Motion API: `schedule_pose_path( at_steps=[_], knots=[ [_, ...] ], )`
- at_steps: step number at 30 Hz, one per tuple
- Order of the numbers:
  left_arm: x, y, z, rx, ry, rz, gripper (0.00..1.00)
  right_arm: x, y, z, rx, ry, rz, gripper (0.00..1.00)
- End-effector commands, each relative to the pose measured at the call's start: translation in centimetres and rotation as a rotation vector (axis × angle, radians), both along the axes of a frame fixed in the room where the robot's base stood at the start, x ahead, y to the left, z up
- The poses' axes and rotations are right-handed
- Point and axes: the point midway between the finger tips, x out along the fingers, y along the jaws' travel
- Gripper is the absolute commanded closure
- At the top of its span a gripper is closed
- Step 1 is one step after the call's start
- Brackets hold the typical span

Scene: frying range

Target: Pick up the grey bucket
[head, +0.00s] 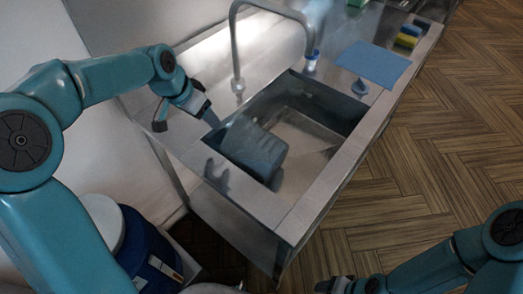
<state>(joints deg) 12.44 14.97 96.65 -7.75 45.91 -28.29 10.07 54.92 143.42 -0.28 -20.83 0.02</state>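A blue-grey, box-shaped vessel (254,146) sits tilted in the left part of the sink basin; it is the nearest match to the grey bucket, but I cannot be sure it is one. My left gripper (186,116) is above the counter's left edge, to the left of the vessel. Its fingers are spread apart with nothing visible between them. One fingertip points toward the vessel; whether it touches is unclear. My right gripper (335,286) is low at the bottom edge, partly cut off, far from the sink, and its opening is unclear.
The steel sink (320,131) has a tall curved faucet (236,50) behind it. A blue cloth (373,64) and sponges (409,36) lie on the far counter. A dark blue drum (146,252) stands at lower left. The wooden floor (450,140) at right is clear.

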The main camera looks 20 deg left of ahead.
Motion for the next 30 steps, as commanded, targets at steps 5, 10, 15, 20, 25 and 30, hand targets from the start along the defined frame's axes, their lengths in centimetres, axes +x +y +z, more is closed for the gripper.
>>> schedule_pose_path(
  at_steps=[5,10,15,20,25,30],
  knots=[
    [0.6,-0.4,-3.1,-0.001,0.006,0.001,0.40,-0.1,0.0,0.5,0.000,0.002,0.001,0.36],
    [2.0,-0.9,-7.0,-0.001,0.008,0.000,0.40,0.0,0.0,0.9,0.000,0.001,0.000,0.36],
    [2.8,-1.2,-9.2,0.000,0.002,0.001,0.40,0.0,0.0,1.1,0.000,0.001,0.000,0.36],
    [3.4,-1.3,-10.2,-0.001,0.002,0.000,0.40,-0.1,0.0,1.5,0.000,0.002,0.001,0.36],
    [4.6,-1.8,-12.6,-0.001,0.005,0.000,0.40,0.0,0.0,2.7,0.000,0.001,0.000,0.36],
    [5.4,-2.0,-14.4,0.000,0.001,0.001,0.40,0.0,0.0,2.8,0.000,0.001,0.000,0.36]
  ],
)
